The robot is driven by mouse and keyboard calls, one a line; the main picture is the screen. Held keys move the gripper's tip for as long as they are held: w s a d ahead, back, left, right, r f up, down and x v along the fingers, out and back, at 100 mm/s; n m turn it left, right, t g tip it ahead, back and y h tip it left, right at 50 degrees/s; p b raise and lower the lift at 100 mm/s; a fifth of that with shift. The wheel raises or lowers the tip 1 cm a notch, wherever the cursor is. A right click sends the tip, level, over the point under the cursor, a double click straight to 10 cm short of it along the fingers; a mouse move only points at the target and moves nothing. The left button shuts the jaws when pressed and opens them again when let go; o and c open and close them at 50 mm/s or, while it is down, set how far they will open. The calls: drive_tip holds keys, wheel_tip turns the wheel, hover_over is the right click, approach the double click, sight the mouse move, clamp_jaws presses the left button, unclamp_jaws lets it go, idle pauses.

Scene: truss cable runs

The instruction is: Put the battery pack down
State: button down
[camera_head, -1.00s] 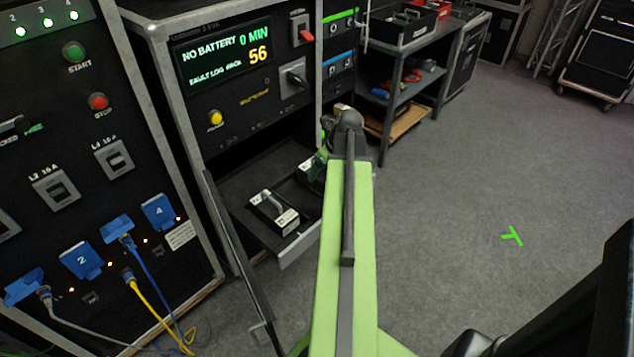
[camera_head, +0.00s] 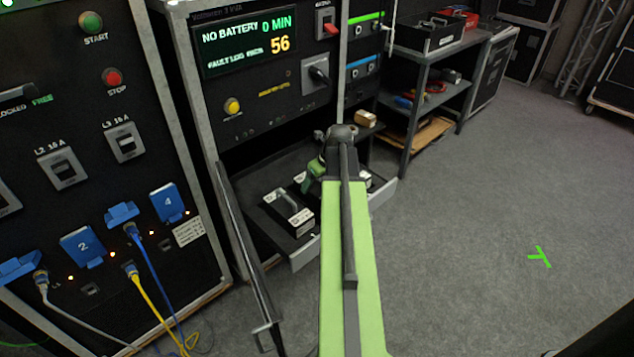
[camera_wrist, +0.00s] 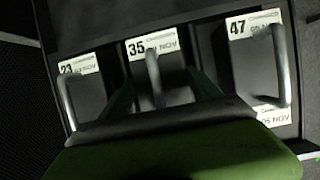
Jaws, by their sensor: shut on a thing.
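Three dark battery packs with grey handles and white labels show side by side in the wrist view. The middle battery pack (camera_wrist: 174,88), labelled 35, has its handle between my gripper's green fingers (camera_wrist: 158,88); my gripper is shut on it. Pack 23 (camera_wrist: 86,92) is on the left and pack 47 (camera_wrist: 252,80) on the right. In the head view my gripper (camera_head: 314,178) is over the open drawer (camera_head: 318,252), just right of the left pack (camera_head: 290,211). My arm hides most of the held pack there. Whether it touches the drawer floor I cannot tell.
The drawer is in a cabinet whose screen (camera_head: 245,42) reads "NO BATTERY 0 MIN". A dark door-like panel (camera_head: 250,255) stands at the drawer's left. A socket panel (camera_head: 110,180) with cables is further left, a shelf trolley (camera_head: 425,95) behind right. The right floor is clear.

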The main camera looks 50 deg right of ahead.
drive_tip(key=shift+f, duration=0.3)
drive_tip(key=shift+c, duration=0.6)
unclamp_jaws()
drive_tip(key=p+v, duration=1.1)
drive_tip(key=v, duration=0.1)
drive_tip(key=shift+s+p, duration=0.1)
drive_tip(key=shift+p, duration=0.2)
drive_tip(key=shift+r, duration=0.25)
